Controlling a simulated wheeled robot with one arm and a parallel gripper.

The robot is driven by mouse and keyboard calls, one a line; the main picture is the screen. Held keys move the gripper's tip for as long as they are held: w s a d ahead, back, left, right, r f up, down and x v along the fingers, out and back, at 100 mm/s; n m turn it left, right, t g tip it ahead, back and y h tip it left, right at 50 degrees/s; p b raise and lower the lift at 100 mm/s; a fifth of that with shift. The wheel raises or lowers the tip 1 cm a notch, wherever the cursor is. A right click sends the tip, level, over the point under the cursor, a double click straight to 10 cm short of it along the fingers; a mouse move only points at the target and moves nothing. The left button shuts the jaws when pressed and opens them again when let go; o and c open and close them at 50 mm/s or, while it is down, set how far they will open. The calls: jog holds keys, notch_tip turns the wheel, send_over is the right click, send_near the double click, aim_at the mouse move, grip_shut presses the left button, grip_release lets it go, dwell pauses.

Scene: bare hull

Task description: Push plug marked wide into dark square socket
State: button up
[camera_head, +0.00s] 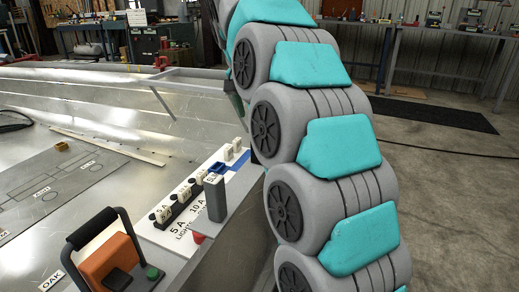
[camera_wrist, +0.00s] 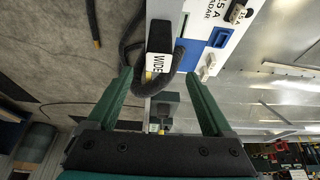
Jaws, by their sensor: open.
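The plug marked WIDE (camera_wrist: 158,64) shows in the wrist view as a white label with black lettering, beside a dark block and a looping black cable. My gripper (camera_wrist: 159,76) is open, its two green fingers spread to either side below the label; I cannot tell how far beyond the fingertips the plug lies. A blue panel with a darker square (camera_wrist: 220,38), which may be the socket, is on the white board to the right of the plug. A blue patch also shows in the head view (camera_head: 222,168).
The white labelled board (camera_head: 178,228) carries several small plugs or switches. An orange box with a black handle (camera_head: 110,258) is in front. Open metal hull lies to the left.

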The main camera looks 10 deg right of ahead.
jog(key=shift+s+x, duration=0.15)
jog(key=shift+x, duration=1.7)
jog(key=shift+s+x, duration=0.15)
jog(key=shift+x, duration=1.7)
jog(key=shift+f, duration=0.1)
jog(key=shift+c, duration=0.2)
grip_shut()
